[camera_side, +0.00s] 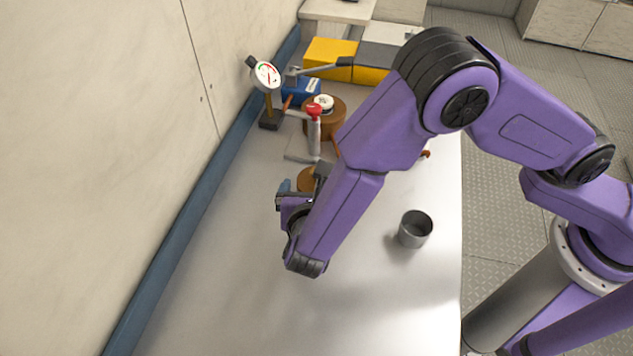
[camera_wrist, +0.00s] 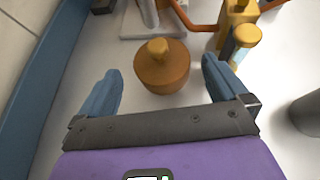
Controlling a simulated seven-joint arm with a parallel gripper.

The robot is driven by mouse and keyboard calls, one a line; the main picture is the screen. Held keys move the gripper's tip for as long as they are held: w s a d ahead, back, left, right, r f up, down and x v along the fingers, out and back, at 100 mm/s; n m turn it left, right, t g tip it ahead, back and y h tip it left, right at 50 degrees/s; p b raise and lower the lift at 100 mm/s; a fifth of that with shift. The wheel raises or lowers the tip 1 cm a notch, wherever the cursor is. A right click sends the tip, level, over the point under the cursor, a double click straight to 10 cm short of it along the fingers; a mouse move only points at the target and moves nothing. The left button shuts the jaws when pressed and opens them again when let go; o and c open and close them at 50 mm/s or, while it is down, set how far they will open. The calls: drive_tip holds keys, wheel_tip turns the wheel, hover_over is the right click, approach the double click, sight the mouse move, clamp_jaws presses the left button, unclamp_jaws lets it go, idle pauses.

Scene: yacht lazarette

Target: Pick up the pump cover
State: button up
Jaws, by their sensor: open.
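The pump cover, which I take to be the bronze-brown round piece with a small knob on top, sits on the white bench in the wrist view (camera_wrist: 163,72). In the side view the pump cover (camera_side: 306,180) is mostly hidden behind my gripper and arm. My gripper (camera_wrist: 160,80) is open and empty, with one blue finger to the left of the cover and one to the right. The fingertips are near the cover's front edge with gaps on both sides. The cover stands upright and apart from the fingers.
A grey cup (camera_side: 415,230) stands to the right on the bench. Behind are a red-topped valve (camera_side: 314,112), a dial gauge (camera_side: 266,76), a blue box (camera_side: 300,92) and yellow boxes (camera_side: 330,52). A brass fitting (camera_wrist: 243,37) is right of the cover. The front bench is clear.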

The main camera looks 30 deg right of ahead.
sight(305, 181)
drive_tip(key=shift+x, duration=2.9)
drive_tip(key=c, duration=0.9)
